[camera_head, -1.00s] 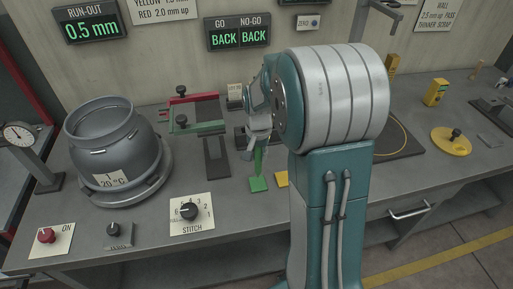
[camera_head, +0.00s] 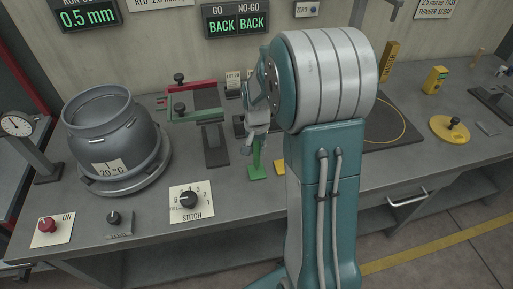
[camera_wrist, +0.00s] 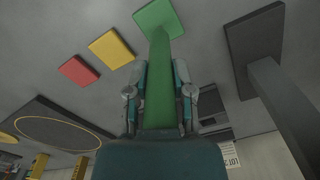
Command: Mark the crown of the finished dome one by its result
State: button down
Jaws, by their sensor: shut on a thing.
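A grey rounded vessel with an open neck (camera_head: 105,130), labelled 1 and 20 °C, sits upright on a round grey base at the bench's left. My gripper (camera_head: 252,144) is well to its right, low over the bench. It is shut on the upright post of a green marker (camera_head: 257,163). In the wrist view my gripper (camera_wrist: 160,72) has one finger on each side of the green post, and the square green foot (camera_wrist: 157,17) lies beyond the fingertips. The foot looks to be at bench level; I cannot tell if it touches.
A yellow square (camera_wrist: 111,48) and a red square (camera_wrist: 79,72) lie beside the green foot. Red-and-green gauge arms (camera_head: 193,107) stand between vessel and gripper. The stitch dial (camera_head: 190,201) is in front. Displays read run-out 0.5 mm (camera_head: 88,14), GO BACK and NO-GO BACK (camera_head: 236,20).

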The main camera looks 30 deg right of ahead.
jog(key=shift+f, duration=0.5)
dwell(1.3)
jog(key=shift+r, duration=3.55)
